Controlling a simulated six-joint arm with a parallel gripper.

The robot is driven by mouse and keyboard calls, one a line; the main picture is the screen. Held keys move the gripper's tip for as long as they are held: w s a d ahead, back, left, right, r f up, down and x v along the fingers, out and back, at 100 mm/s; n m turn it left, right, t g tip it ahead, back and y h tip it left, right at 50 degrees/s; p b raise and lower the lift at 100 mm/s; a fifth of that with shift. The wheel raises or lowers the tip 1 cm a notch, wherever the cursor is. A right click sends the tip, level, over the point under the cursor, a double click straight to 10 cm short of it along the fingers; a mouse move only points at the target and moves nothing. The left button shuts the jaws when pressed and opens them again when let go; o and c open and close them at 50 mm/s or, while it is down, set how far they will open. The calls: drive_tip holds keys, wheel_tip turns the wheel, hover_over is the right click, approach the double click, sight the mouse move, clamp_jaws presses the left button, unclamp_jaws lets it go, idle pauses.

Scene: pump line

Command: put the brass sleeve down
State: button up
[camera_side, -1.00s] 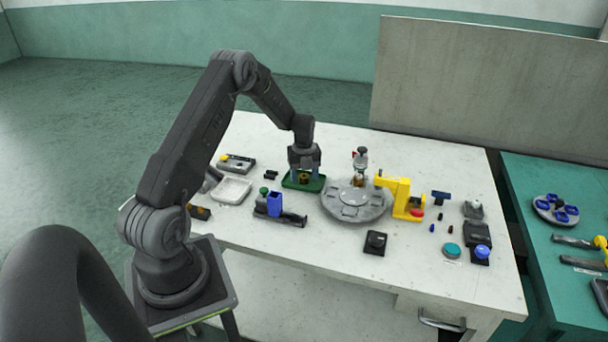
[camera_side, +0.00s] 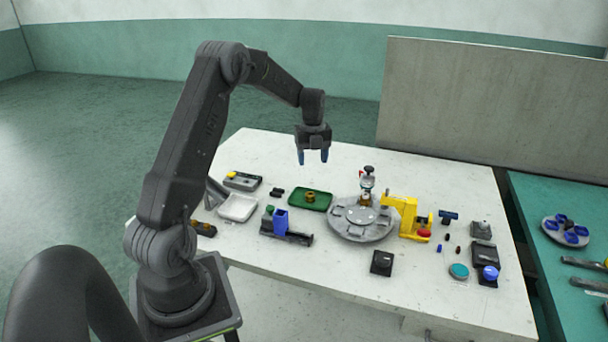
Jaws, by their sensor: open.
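The brass sleeve (camera_side: 311,197) stands on the green tray (camera_side: 297,203) towards the back of the white table. It looks upright and nothing touches it from above. My gripper (camera_side: 313,158) is open and empty, with its two blue fingertips pointing down. It hangs well above the tray and the sleeve, clear of both.
A grey round turntable (camera_side: 352,233) with a small upright device stands right of the tray. A yellow press (camera_side: 408,216) is beside it. A blue block fixture (camera_side: 281,222) is in front of the tray. A white tray (camera_side: 237,208) lies to the left.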

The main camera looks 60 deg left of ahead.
drive_tip(key=s+d+r+n+t, duration=0.15)
drive_tip(key=d+r+n, duration=0.25)
drive_tip(key=d+r, duration=0.4)
drive_tip(key=s+d+r+n+t, duration=0.1)
drive_tip(key=s+d+r+n, duration=0.35)
drive_tip(key=d, duration=0.65)
drive_tip(key=s+d+r+n+t, duration=0.3)
drive_tip(key=s+d+n, duration=0.9)
drive_tip(key=s+d, duration=0.2)
drive_tip(key=shift+s, duration=0.75)
